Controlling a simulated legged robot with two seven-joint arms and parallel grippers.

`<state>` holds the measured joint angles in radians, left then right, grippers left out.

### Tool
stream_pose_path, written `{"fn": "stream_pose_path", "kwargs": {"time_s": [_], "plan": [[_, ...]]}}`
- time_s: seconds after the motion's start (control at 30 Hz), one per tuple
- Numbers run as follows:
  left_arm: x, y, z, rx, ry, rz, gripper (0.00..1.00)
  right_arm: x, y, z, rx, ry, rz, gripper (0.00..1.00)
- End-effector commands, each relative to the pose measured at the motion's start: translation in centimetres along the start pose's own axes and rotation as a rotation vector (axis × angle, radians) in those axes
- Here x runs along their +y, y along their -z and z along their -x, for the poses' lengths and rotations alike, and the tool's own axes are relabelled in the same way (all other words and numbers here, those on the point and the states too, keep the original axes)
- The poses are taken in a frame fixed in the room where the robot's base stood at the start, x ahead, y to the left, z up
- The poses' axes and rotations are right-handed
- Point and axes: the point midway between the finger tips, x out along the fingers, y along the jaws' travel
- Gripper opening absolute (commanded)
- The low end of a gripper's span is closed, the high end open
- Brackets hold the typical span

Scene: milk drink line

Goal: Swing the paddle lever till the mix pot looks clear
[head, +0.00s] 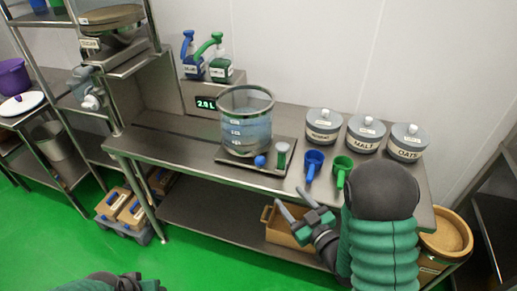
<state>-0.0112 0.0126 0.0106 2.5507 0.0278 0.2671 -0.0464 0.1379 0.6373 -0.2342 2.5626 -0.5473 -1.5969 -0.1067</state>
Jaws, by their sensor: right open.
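The mix pot (246,112) is a see-through cylinder with level marks, standing on a dark tray on the steel bench. Its lower part holds something pale blue-grey; I cannot tell whether it is mixed. I cannot tell for sure which is the paddle lever. My right gripper (294,199) is open and empty in front of the bench's front edge, below and right of the pot, touching nothing. My left gripper is out of view.
A blue scoop (313,162) and a green scoop (342,168) lie right of the pot. Three lidded canisters (366,134) stand behind them. Blue and green dispensers (219,67) stand behind the pot, above a display (206,104). The bench's left half is clear.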

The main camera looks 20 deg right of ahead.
Motion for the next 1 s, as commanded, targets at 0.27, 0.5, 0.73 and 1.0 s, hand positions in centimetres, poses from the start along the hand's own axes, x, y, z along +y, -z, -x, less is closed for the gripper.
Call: {"fn": "stream_pose_path", "kwargs": {"time_s": [0.27,0.5,0.73,1.0], "plan": [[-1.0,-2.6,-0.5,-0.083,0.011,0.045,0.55,0.0,1.6,-1.2,0.094,0.012,-0.002,0.55],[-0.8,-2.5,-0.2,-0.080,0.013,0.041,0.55,0.2,2.5,-7.1,0.092,0.012,-0.006,0.55],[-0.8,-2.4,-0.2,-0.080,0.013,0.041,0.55,0.2,3.0,-12.8,0.091,0.010,-0.006,0.55],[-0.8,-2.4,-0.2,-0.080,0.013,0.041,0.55,0.2,3.3,-16.0,0.089,0.009,-0.008,0.55]]}}
